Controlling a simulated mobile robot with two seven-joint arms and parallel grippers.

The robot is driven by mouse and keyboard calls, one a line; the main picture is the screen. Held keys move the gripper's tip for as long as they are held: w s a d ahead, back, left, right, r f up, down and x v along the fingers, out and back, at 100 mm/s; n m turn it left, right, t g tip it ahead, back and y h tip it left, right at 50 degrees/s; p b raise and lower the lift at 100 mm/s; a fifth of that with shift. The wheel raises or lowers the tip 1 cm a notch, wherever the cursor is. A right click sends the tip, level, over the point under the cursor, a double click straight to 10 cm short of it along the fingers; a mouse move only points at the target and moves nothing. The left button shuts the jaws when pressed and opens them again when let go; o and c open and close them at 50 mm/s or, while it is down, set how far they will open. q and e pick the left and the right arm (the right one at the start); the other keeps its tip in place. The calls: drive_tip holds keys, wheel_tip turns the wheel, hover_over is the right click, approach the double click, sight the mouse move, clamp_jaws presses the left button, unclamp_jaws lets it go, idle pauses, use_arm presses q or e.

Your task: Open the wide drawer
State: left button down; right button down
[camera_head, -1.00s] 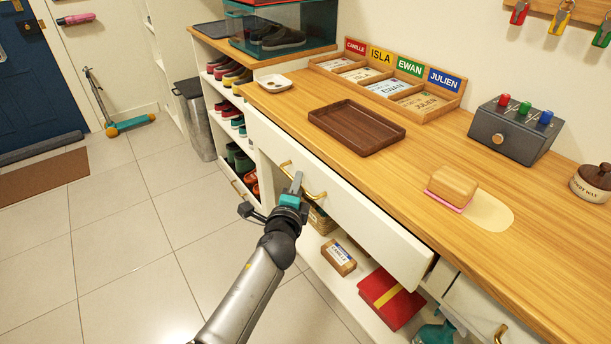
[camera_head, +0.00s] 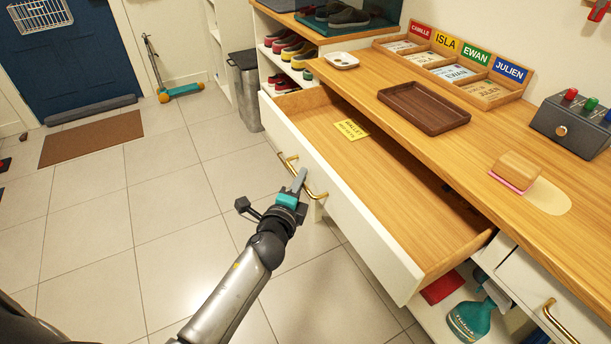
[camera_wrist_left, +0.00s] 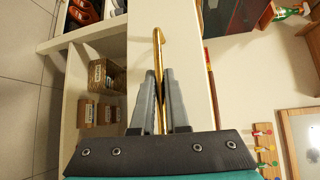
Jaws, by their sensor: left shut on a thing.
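The wide drawer (camera_head: 365,219) is pulled well out below the wooden counter, showing its bare wooden floor. A yellow label (camera_head: 351,129) lies in it near the far end. My left gripper (camera_head: 299,182) is shut on the drawer's brass handle (camera_head: 316,194). In the left wrist view, the two grey fingers (camera_wrist_left: 161,105) close around the brass bar (camera_wrist_left: 159,52) against the white drawer front. My right gripper is not in view.
On the counter are a brown tray (camera_head: 425,107), name-card holders (camera_head: 455,68), a wooden block on a pink base (camera_head: 515,171) and a grey box with knobs (camera_head: 574,125). A spray bottle (camera_head: 472,318) stands below.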

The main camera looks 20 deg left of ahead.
use_arm(q)
drive_tip(key=shift+s, duration=0.1)
drive_tip(key=c, duration=1.2)
unclamp_jaws()
